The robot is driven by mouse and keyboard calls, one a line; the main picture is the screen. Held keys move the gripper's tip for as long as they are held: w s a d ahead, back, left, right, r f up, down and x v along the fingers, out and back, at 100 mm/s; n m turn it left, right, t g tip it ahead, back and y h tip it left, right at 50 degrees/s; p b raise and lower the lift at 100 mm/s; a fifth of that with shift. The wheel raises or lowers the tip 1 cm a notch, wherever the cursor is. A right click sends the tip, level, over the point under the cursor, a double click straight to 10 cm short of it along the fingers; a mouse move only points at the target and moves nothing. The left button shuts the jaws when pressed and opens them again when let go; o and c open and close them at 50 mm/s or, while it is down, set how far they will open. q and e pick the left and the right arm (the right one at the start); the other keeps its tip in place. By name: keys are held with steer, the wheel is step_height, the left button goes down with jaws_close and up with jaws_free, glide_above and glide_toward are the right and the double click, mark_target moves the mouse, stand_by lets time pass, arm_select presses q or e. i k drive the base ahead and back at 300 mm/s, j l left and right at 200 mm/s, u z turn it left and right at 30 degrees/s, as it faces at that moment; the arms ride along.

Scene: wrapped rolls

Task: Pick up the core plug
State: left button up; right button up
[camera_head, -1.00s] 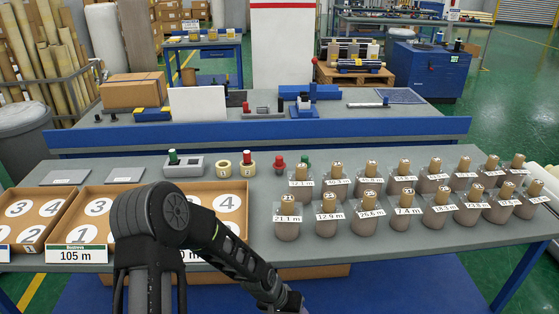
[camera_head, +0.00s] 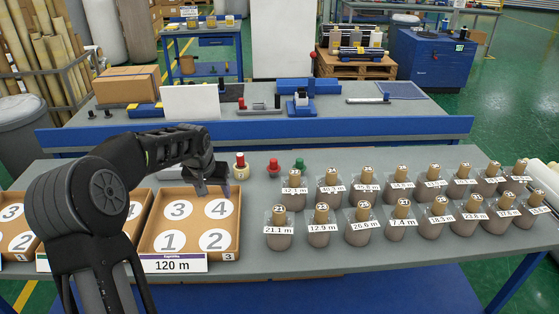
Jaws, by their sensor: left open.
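Several small plugs stand at the back of the near table. A red plug (camera_head: 273,167) and a green plug (camera_head: 299,166) stand beside each other. Another red-topped plug sits on a pale ring (camera_head: 240,167) to their left. Which one is the core plug I cannot tell. My left gripper (camera_head: 214,190) is open, points down over the back edge of the 120 m tray (camera_head: 190,251), and is left of the ringed plug. Nothing shows between its fingers. My left arm hides the table behind it. My right gripper is not in view.
Wrapped rolls (camera_head: 359,228) with length labels stand in two rows on the right. The 120 m tray has numbered circles; another tray (camera_head: 14,216) lies left, partly behind my arm. A blue-edged bench (camera_head: 260,128) stands behind. Bare table lies in front of the plugs.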

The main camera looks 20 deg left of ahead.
mark_target(274, 169)
steer(key=i, duration=1.25)
